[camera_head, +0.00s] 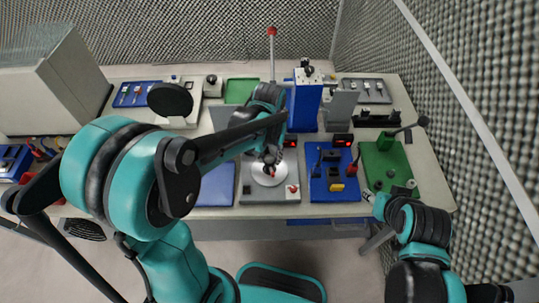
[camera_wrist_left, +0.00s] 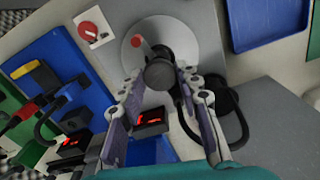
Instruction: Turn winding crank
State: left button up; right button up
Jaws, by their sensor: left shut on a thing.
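A pale round disc (camera_head: 270,173) sits on a grey panel (camera_head: 268,197) near the front middle of the table. It looks like the winding crank and also shows in the left wrist view (camera_wrist_left: 205,42). A dark round handle (camera_wrist_left: 159,72) stands up from it, with a red-tipped part (camera_wrist_left: 138,41) beside it. My left gripper (camera_head: 270,158) is over the disc, its fingers (camera_wrist_left: 158,84) closed around the dark handle. In the head view the gripper hides most of the handle. My right arm is at lower right; its gripper (camera_head: 371,196) is small and unclear.
A red knob (camera_head: 292,189) is on the same panel. A blue panel with switches (camera_head: 320,193) and a green panel (camera_head: 392,160) lie to the right. A blue tray (camera_head: 217,187) lies to the left. A tall blue box (camera_head: 304,106) stands behind.

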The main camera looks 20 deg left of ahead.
pick_arm(q)
jog(key=shift+m, duration=8.2)
jog(key=shift+m+p, duration=0.3)
jog(key=shift+m, duration=7.2)
jog(key=shift+m, duration=0.6)
